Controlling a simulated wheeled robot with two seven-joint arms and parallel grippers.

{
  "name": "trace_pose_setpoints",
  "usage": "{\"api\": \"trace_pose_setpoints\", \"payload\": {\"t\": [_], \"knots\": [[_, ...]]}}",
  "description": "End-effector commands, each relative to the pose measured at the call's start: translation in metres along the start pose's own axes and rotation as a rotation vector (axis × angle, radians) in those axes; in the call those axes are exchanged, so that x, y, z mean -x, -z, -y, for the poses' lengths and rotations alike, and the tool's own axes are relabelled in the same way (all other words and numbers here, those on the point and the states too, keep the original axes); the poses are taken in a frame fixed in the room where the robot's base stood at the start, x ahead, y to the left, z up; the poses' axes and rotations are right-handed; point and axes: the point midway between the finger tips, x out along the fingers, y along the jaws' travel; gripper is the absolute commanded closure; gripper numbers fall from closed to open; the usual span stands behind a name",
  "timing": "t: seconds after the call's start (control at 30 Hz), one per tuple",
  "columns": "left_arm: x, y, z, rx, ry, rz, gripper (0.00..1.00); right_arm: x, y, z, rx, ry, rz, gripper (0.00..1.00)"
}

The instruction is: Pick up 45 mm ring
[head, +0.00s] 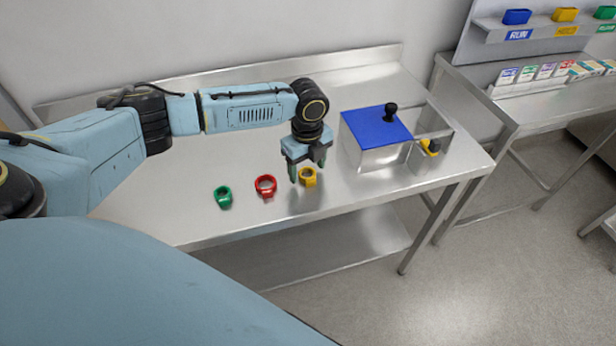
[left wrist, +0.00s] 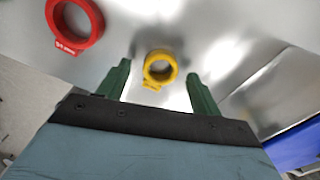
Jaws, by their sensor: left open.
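Three rings with small tabs lie on the steel table: a green ring (head: 223,197), a red ring (head: 266,186) and a yellow ring (head: 309,178). I cannot read a size on any of them in the head view. My left gripper (head: 307,172) is open and points down over the yellow ring. In the left wrist view, the yellow ring (left wrist: 160,68) shows between the two green fingers, apart from both. The red ring (left wrist: 75,22) is at upper left there, with a white label too small to read. The green ring is outside that view. My right gripper is not in view.
A metal box with a blue lid (head: 376,126) and black knob stands right of the gripper. A yellow item (head: 430,147) is at its right side. The steel table (head: 190,180) is clear left of the rings. A second bench with bins stands at far right.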

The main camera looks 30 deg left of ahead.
Motion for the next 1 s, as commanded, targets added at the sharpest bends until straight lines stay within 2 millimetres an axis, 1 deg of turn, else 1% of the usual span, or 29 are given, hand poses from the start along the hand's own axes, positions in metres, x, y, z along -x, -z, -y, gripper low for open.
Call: {"api": "trace_pose_setpoints", "payload": {"t": [0.03,0.1,0.33,0.7,0.9,1.0], "knots": [[-0.0063,0.0001,-0.0001,0.000,0.000,0.000,0.35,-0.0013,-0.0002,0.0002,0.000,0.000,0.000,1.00],[-0.0101,0.0000,-0.0002,0.000,0.000,0.000,0.35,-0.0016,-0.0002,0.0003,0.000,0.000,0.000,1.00],[-0.0108,-0.0001,-0.0001,-0.001,0.001,0.000,0.35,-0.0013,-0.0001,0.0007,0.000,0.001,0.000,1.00],[-0.0104,-0.0001,0.0000,-0.001,0.001,0.000,0.83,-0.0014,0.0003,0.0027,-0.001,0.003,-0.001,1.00],[-0.0098,-0.0002,0.0001,0.000,0.001,0.001,0.83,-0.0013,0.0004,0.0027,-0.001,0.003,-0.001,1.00],[-0.0035,-0.0003,0.0007,0.000,0.003,0.000,0.83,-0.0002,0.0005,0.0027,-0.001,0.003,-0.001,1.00]]}}
